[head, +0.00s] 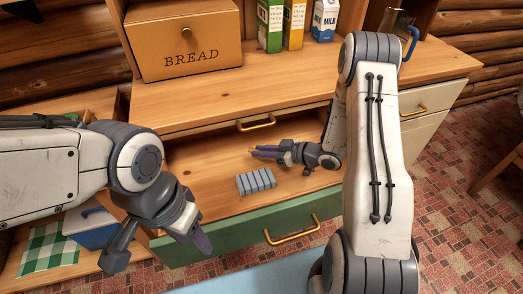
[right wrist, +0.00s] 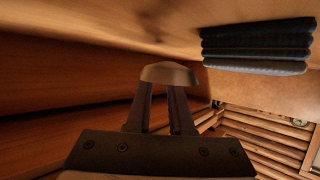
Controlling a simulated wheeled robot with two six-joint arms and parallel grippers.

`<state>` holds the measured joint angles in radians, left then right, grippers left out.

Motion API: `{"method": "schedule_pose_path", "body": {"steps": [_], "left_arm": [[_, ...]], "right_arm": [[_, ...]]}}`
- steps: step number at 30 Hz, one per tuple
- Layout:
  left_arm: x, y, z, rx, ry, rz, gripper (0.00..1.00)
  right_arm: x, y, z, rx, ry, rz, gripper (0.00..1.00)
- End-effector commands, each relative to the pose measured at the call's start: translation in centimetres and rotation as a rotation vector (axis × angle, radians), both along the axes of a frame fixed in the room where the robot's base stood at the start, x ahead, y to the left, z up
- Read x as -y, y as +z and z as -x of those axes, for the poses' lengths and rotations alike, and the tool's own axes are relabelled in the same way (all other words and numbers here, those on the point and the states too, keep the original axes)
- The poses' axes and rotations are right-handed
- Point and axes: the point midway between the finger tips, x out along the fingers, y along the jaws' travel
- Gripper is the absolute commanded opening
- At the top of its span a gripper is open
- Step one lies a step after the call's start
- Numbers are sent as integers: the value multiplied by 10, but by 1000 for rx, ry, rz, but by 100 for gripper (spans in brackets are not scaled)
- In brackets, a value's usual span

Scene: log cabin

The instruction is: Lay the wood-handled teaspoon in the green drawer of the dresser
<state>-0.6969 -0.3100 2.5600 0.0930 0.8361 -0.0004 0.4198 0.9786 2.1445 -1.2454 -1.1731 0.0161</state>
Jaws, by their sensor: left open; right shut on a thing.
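The green drawer (head: 230,233) of the dresser is pulled open, showing its wooden floor. My right gripper (head: 257,153) reaches in from the right over the drawer's inside, near its back. It is shut on a small brownish, rounded piece (right wrist: 168,74), seen at its fingertips in the right wrist view. This looks like part of the wood-handled teaspoon; most of it is hidden, and only a tiny orange tip shows in the head view. I cannot tell whether it touches the drawer floor. My left gripper (head: 160,250) is open and empty, at the drawer's left front corner.
A grey ribbed block (head: 257,181) lies in the drawer and shows in the right wrist view (right wrist: 257,47). A bread box (head: 186,45), cartons (head: 293,25) and a milk carton (head: 325,20) stand on the dresser top. The drawer floor left of the block is clear.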

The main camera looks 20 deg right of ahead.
Motion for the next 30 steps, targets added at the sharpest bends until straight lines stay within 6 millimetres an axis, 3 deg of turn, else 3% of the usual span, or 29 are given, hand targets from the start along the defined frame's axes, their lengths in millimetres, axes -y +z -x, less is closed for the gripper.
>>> {"method": "schedule_pose_path", "body": {"steps": [9,10,12,21,26,30], "left_arm": [[0,-4,0,0,0,0,50],[0,-4,0,0,0,0,50],[0,-4,0,0,0,0,50],[0,-4,0,0,0,0,50],[0,6,0,0,0,0,50],[0,6,0,0,0,0,50]], "right_arm": [[0,-7,0,1,0,-1,0],[0,-7,0,0,0,0,24],[0,-7,0,0,0,0,50],[0,-7,0,0,0,0,50],[0,8,0,2,1,1,50],[19,16,15,1,-7,1,50]]}}
